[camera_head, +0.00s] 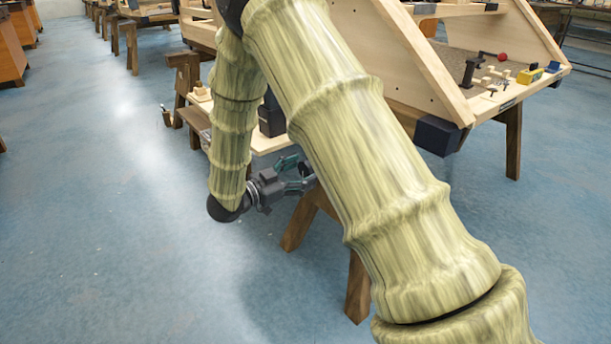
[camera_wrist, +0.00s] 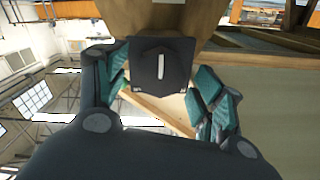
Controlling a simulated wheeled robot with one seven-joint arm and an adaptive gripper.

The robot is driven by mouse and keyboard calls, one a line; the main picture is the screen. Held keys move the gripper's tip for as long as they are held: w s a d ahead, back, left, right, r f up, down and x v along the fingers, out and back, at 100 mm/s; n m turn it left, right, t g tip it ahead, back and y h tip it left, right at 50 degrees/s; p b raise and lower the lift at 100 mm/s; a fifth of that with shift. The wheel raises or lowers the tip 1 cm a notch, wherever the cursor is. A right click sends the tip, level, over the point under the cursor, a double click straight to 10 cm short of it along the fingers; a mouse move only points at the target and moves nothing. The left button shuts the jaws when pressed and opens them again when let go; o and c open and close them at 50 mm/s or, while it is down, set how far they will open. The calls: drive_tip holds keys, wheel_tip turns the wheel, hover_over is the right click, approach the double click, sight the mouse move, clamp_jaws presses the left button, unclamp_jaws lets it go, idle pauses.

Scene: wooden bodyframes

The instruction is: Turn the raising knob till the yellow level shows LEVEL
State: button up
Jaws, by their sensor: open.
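In the wrist view a dark, blocky piece with a white line on its face (camera_wrist: 162,68), possibly the raising knob, shows between the teal-padded fingers of my gripper (camera_wrist: 160,88). The fingers are open, one on each side of it; whether they touch it I cannot tell. In the head view my gripper (camera_head: 299,176) is low beside the wooden bench, partly behind my arm, and the knob cannot be made out there. The yellow level (camera_head: 530,76) lies on the bench at the far right; its reading is too small to tell.
The wooden bodyframe (camera_head: 375,50) has a black corner block (camera_head: 437,135). Small tools and a red-knobbed black fixture (camera_head: 472,70) stand near the level. Wooden trestle legs (camera_head: 358,288) stand close to my gripper. The blue floor at left is clear.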

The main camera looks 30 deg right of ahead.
drive_tip(key=shift+w+d, duration=0.1)
drive_tip(key=shift+d, duration=1)
drive_tip(key=shift+c, duration=0.4)
drive_tip(key=c, duration=0.9)
drive_tip(key=shift+c, duration=0.2)
